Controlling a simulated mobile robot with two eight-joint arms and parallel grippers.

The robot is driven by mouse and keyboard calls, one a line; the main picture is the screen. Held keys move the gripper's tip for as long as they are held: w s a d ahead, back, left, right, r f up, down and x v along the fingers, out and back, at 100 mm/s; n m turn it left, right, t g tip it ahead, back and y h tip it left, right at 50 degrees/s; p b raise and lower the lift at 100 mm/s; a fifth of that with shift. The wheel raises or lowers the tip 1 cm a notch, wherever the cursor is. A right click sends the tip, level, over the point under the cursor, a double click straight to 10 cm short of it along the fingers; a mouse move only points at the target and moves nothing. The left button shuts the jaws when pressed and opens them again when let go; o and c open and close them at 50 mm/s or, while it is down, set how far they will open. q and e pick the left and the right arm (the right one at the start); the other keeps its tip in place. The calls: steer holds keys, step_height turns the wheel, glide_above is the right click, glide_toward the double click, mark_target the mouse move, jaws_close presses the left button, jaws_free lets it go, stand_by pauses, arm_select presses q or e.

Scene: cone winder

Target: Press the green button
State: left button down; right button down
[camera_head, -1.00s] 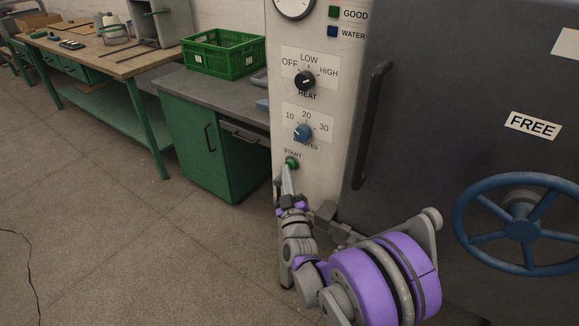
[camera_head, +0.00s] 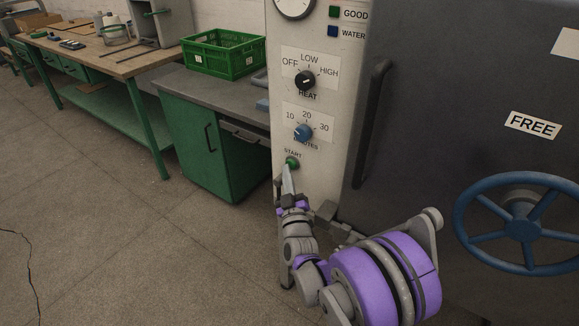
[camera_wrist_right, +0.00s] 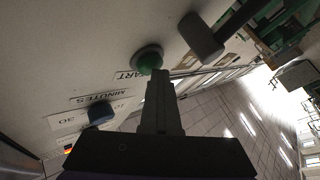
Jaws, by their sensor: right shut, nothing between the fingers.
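The green button (camera_head: 291,163) sits on the pale control panel under the label START. In the right wrist view the button (camera_wrist_right: 148,58) is a round green cap in a grey ring. My right gripper (camera_head: 287,170) is shut and empty, with its tips right at the lower edge of the button. In the right wrist view the shut fingers (camera_wrist_right: 160,76) reach up to the button's edge; I cannot tell whether they press it. My left gripper is in no view.
Above the button are the blue MINUTES knob (camera_head: 303,132) and the black HEAT knob (camera_head: 305,80). A dark vertical handle (camera_head: 371,125) and a blue handwheel (camera_head: 522,228) are to the right. A green crate (camera_head: 222,55) stands on the bench at left.

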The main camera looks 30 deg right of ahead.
steer(key=shift+w+d+r, duration=0.1)
steer(key=shift+d, duration=0.35)
steer(key=shift+a, duration=0.25)
steer(key=a, duration=0.1)
steer(key=s+a+b, duration=0.1)
steer(key=a, duration=0.1)
steer(key=s+a, duration=0.1)
steer(key=a, duration=0.1)
steer(key=shift+s+a+f, duration=0.15)
steer(key=shift+s+f, duration=0.05)
steer(key=shift+f, duration=0.05)
stand_by(0.3)
stand_by(0.7)
